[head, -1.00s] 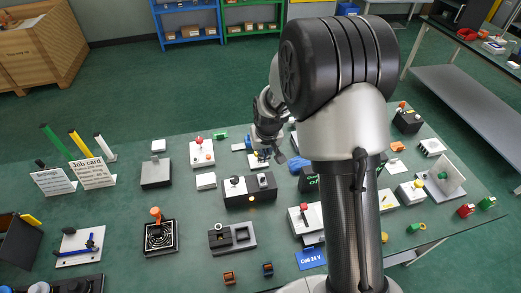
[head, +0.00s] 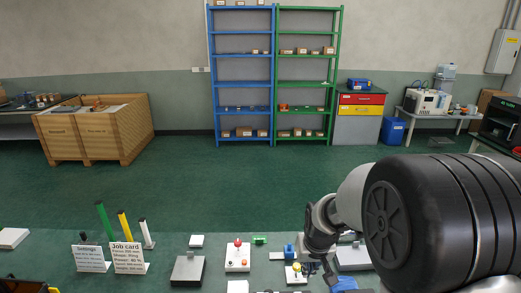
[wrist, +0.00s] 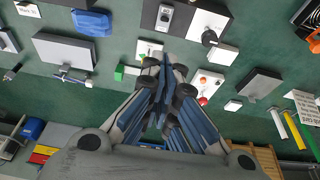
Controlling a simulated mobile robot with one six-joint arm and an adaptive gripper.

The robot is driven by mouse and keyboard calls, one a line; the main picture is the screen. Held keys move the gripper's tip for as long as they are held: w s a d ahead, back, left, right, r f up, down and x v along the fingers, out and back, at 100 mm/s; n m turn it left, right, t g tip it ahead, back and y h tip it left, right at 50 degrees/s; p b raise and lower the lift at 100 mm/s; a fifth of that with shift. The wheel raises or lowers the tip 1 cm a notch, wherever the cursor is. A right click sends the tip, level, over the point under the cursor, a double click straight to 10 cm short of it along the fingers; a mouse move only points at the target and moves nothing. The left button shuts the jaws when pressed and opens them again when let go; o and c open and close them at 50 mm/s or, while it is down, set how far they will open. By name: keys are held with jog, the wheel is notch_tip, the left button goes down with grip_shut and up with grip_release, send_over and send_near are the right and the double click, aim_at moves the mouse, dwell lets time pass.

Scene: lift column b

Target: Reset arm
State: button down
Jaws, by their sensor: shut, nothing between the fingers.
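My gripper (head: 329,276) shows at the lower right of the head view, at the end of my arm, over the far part of the green worktable. In the wrist view my gripper (wrist: 165,66) points away from the camera with its fingers together. Nothing shows between them. Below the fingers, a white box with a red button (head: 238,257) stands to the left of my gripper in the head view. It also shows right of the fingers in the wrist view (wrist: 206,84). My large black-and-silver arm joint hides the table's right part.
The green worktable (head: 140,284) carries a job card sign (head: 128,257), a settings sign (head: 90,258) and a grey-topped box (head: 188,269). Open green floor lies behind it. A wooden crate (head: 125,136), blue shelf (head: 244,83) and green shelf (head: 308,68) stand at the back.

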jog(key=s+r, duration=1.2)
jog(key=r, duration=0.1)
jog(key=s+r+t, duration=0.1)
jog(key=s+r, duration=0.2)
jog(key=s, duration=1.3)
jog(key=shift+s, duration=0.2)
